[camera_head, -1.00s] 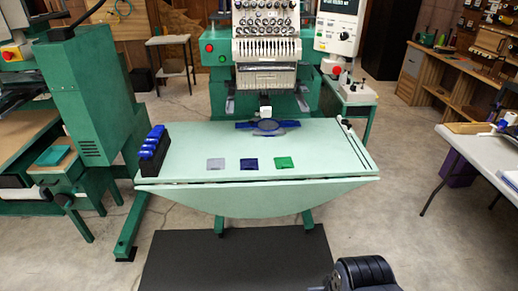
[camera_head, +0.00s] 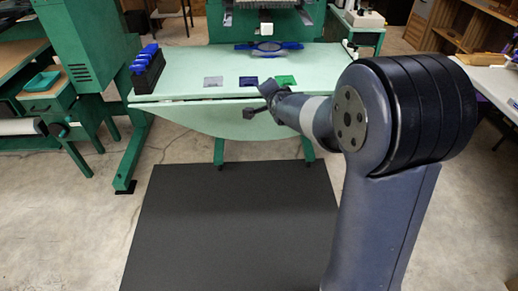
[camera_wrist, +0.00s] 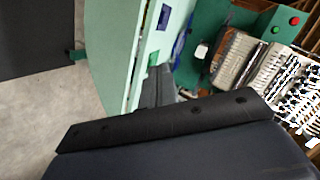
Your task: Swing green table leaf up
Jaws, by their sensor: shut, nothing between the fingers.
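The green table leaf (camera_head: 200,118) hangs down from the front edge of the pale green table (camera_head: 185,68), with a curved lower edge. My gripper (camera_head: 258,101) is in front of the right half of the leaf, close to the table's front edge. It is shut and holds nothing. Whether it touches the leaf I cannot tell. In the wrist view my dark gripper body covers the bottom, and its fingers (camera_wrist: 153,88) are partly hidden.
Grey, blue and green squares (camera_head: 248,82) lie on the tabletop near the front. A black rack with blue tops (camera_head: 147,70) stands at the left end. A blue hoop (camera_head: 268,47) lies under the embroidery machine. A dark mat (camera_head: 235,225) covers clear floor in front.

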